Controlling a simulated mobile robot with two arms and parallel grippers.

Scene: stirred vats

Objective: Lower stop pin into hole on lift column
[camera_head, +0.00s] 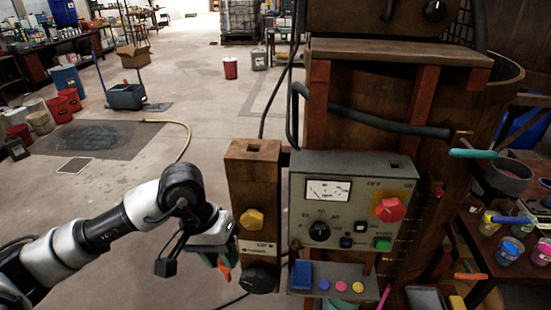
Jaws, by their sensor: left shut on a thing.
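The lift column (240,185) is a brown wooden post at the left of the grey control box. A dark square hole (253,149) shows in its top face. A yellow knob (251,220) and a label are on its front. My left gripper (222,256) is beside the column's lower left side, well below its top. It is shut on a small, mostly hidden thing, with an orange piece (225,270) showing below the jaws. This looks like the stop pin, but its shape is unclear. My right gripper is out of view.
The control box (355,170) with a dial, red knob and buttons stands close right of the column. A hose (390,122) crosses above it. Paint pots (508,250) stand on a bench at right. The floor left of the column is mostly open.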

